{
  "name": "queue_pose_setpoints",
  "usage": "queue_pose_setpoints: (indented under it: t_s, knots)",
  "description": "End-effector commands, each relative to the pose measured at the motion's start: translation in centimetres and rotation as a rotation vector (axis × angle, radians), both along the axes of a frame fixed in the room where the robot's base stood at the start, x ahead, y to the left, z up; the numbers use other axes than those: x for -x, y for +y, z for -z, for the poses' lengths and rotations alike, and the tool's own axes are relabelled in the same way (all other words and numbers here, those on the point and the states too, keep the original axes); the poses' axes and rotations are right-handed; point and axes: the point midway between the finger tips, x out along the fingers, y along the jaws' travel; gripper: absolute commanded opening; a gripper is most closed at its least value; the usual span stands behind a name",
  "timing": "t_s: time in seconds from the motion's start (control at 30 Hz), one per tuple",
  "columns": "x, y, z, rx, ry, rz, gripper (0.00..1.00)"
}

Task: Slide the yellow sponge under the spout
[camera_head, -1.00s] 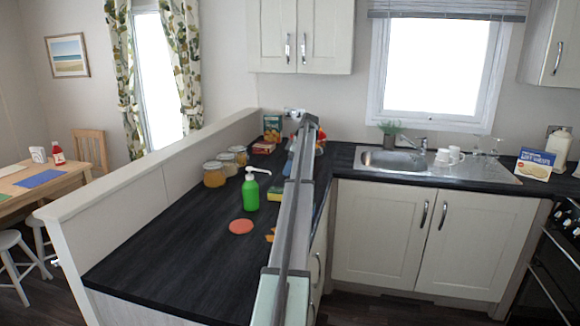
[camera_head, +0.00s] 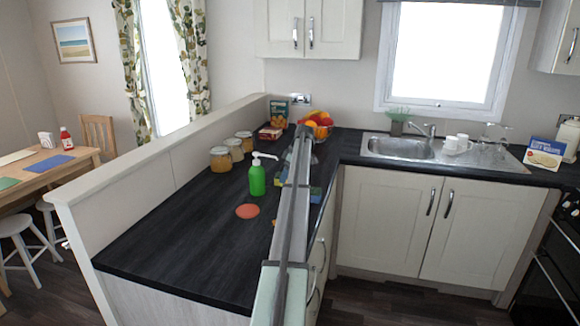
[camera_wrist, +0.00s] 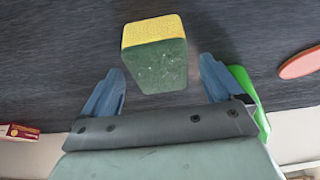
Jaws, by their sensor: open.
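The sponge (camera_wrist: 155,55), yellow on one face and green on another, lies on the dark worktop in the wrist view. My gripper (camera_wrist: 162,68) is open, with its blue fingers on either side of the sponge's near end. In the head view my arm hides most of the sponge and gripper. A green soap bottle (camera_head: 257,180) with a white pump spout (camera_head: 264,156) stands left of my arm; its green side shows beyond the right finger in the wrist view (camera_wrist: 250,100). The sink tap (camera_head: 426,130) also has a spout.
An orange disc (camera_head: 247,211) lies in front of the bottle. Several jars (camera_head: 221,159) line the low wall. Boxes (camera_head: 278,112) and a fruit bowl (camera_head: 319,122) stand at the back. The sink (camera_head: 400,147) is to the right. The worktop's front left is clear.

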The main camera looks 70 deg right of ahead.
Motion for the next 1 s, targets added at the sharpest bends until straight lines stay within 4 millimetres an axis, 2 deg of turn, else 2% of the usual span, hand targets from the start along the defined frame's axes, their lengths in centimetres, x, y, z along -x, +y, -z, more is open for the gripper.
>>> queue_pose_setpoints:
  t_s: [0.23,0.63,1.0]
  knots:
    - [-0.7,0.1,1.7,0.000,0.000,0.000,0.94]
    - [-0.8,0.1,2.0,0.000,0.000,0.000,0.93]
    - [-0.8,0.0,2.0,0.000,0.000,0.000,0.57]
